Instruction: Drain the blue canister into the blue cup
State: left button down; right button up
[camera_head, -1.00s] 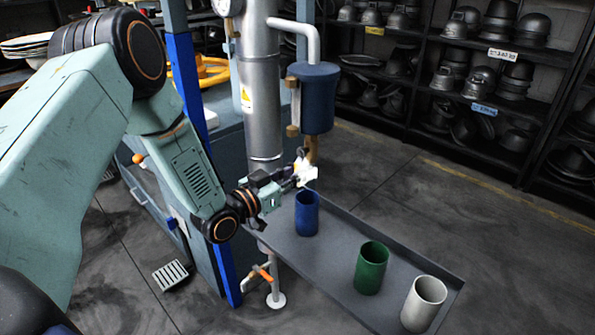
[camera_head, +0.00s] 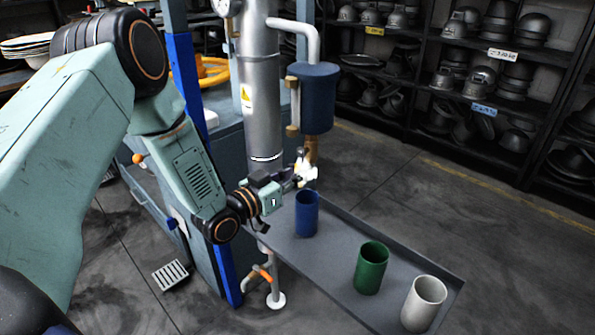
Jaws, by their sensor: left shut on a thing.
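The blue canister (camera_head: 318,98) hangs beside the silver column at top centre, with a brass outlet (camera_head: 311,150) below it. The blue cup (camera_head: 307,216) stands upright on the grey tray, roughly below the outlet. My left gripper (camera_head: 301,178) is at the lower end of the outlet, above the blue cup, and is shut on a small part of the drain tap there. The jaws and pale parts around them largely hide that part. No stream of liquid shows. My right gripper is out of view.
A green cup (camera_head: 371,267) and a pale grey cup (camera_head: 423,303) stand on the tray (camera_head: 334,262) to the right of the blue cup. A blue post (camera_head: 192,85) stands behind my left arm. Shelves of metal hat forms are at the back right.

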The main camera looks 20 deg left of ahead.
pick_arm(q)
jog(key=s+d+r+n+p, duration=0.1)
jog(key=d+r+n, duration=0.3)
jog(key=n, duration=1.3)
jog(key=shift+s+r+p, duration=0.25)
jog(key=shift+p, duration=0.35)
jog(key=c, duration=1.3)
grip_release()
jog(key=shift+s+a, duration=0.1)
jog(key=shift+v, duration=5.85)
